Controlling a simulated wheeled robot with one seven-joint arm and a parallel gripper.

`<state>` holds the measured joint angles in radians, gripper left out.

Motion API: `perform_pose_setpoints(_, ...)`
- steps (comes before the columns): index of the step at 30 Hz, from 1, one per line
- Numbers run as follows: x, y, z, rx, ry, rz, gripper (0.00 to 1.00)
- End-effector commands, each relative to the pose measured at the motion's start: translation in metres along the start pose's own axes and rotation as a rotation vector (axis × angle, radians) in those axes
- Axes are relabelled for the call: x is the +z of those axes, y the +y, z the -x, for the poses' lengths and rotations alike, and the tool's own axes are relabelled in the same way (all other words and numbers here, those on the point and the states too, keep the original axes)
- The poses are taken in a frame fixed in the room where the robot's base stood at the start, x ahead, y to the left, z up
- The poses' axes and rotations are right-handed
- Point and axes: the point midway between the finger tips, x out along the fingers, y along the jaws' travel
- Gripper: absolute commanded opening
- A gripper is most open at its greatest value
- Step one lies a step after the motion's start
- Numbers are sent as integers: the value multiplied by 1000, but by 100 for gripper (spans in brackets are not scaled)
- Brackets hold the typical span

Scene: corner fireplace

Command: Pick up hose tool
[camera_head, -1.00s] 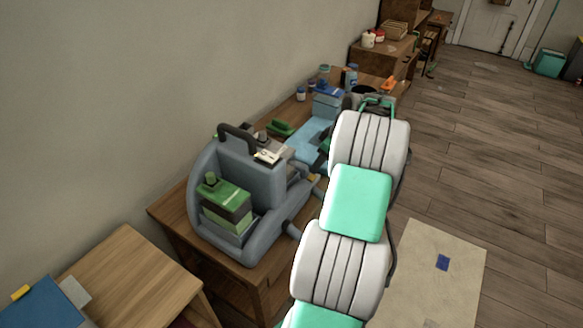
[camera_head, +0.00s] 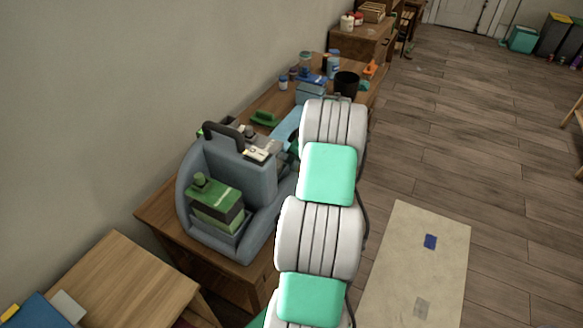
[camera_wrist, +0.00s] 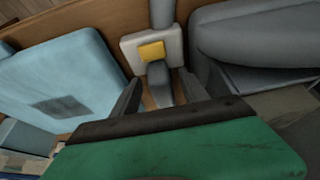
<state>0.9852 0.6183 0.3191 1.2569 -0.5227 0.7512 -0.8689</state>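In the wrist view, a grey tool with a white block and a yellow patch, which looks like the hose tool (camera_wrist: 138,46), lies over the wooden table. Its narrow grey end reaches down between the two dark fingers of my gripper (camera_wrist: 159,78). The fingers stand apart, with a gap showing on either side of the tool, so my gripper is open around it and not clamped. In the head view my arm hides my gripper, and I cannot make out the tool there.
A grey machine (camera_head: 259,180) with a green container (camera_head: 215,205) stands on the table's near end. A light blue item (camera_wrist: 60,85) lies left of my gripper. Bottles and a black cup (camera_head: 346,85) stand farther back. Open floor (camera_head: 480,150) lies to the right.

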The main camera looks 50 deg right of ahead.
Motion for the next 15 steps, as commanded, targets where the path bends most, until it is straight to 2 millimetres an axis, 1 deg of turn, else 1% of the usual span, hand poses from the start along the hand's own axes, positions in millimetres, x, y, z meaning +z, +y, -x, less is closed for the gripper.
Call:
perform_pose_setpoints(1, 0, 0, 0, -1, 0, 0, 48)
perform_pose_setpoints(2, 0, 0, 0, -1, 0, 0, 45)
perform_pose_setpoints(15, 0, 0, 0, -1, 0, 0, 9)
